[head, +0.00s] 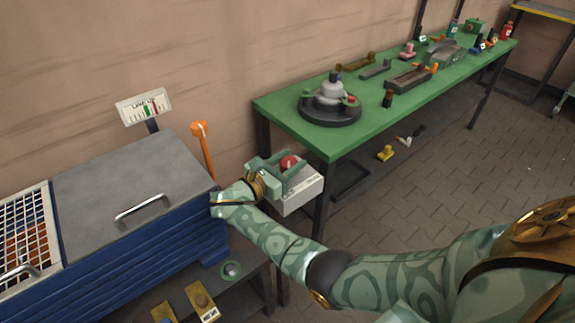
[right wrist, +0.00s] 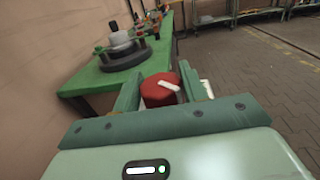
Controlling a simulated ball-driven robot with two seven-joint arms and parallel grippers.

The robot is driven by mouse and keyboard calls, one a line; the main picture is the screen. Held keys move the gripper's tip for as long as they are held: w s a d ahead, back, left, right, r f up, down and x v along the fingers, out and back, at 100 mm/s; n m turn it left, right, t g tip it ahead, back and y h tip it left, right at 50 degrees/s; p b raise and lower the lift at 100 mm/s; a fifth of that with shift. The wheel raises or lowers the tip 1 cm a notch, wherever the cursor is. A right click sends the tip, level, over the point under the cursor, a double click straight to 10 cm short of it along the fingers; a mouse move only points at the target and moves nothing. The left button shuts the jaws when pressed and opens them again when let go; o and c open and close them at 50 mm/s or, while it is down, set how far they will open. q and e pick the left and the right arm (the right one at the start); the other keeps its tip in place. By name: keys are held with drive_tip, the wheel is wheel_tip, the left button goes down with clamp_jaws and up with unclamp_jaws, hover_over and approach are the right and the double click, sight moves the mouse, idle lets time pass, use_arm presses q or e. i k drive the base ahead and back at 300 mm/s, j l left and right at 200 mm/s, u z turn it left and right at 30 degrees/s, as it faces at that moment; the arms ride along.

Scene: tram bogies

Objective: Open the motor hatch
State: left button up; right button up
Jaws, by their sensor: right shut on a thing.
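A grey lid (head: 110,172) with a bar handle (head: 142,208) covers the top of a blue ribbed housing (head: 160,240) at the left of the head view. The lid lies flat and looks closed. I cannot tell for certain that it is the motor hatch. My right gripper (head: 284,168) is right of the housing, apart from the lid handle. It is shut on a red knob (head: 289,162) on a pale box (head: 297,193). In the right wrist view the red knob (right wrist: 160,89), with a white bar on it, sits between the fingers. My left gripper is out of view.
A white-and-orange grid (head: 25,240) lies left of the lid. An orange lever (head: 203,148) and a gauge sign (head: 144,106) stand behind the housing. A green workbench (head: 280,112) with several parts runs along the wall. Tiled floor lies open at the right.

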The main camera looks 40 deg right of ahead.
sight(102, 200)
drive_tip(key=j, duration=1.35)
